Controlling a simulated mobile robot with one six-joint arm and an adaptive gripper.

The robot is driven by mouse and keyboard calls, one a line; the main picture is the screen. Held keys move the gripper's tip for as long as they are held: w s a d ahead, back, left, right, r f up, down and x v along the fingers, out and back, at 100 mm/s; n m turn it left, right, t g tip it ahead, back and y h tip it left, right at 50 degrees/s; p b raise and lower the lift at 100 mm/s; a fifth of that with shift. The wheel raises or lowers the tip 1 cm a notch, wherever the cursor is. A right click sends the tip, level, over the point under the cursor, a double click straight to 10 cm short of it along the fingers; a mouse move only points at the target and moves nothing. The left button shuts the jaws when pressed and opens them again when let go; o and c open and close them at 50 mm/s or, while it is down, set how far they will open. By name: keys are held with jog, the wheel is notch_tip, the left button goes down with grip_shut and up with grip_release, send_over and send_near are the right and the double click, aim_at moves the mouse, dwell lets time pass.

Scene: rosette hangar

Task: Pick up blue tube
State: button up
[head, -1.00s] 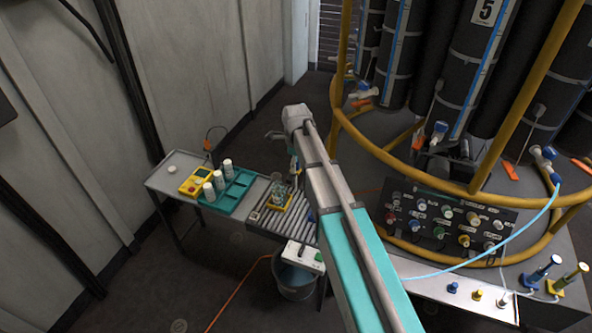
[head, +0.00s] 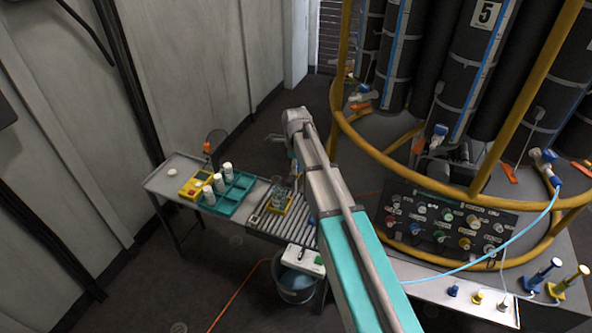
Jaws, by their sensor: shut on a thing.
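My arm reaches up from the bottom middle of the head view and bends down at its far end, above the roller table. A yellow holder (head: 263,211) with clear glass tubes stands on the roller table, below and beside the wrist. I cannot pick out a blue tube with certainty; a thin light blue hose (head: 480,263) curves at the right.
A teal rack (head: 240,181) with white bottles and a yellow box (head: 188,190) stand on the side table. A white device (head: 302,260) sits above a bucket (head: 296,288). Yellow rails (head: 360,145) ring black columns. A valve panel (head: 440,222) stands at right. Dark floor at lower left is mostly clear.

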notch_tip(320, 180, up, 18)
jog(key=p, duration=1.8)
jog(key=shift+r, duration=0.2)
dwell(0.3)
notch_tip(320, 180, up, 12)
jog(key=p, duration=1.2)
jog(key=shift+r+p, duration=0.15)
jog(key=shift+p, duration=0.2)
dwell(1.5)
dwell(0.5)
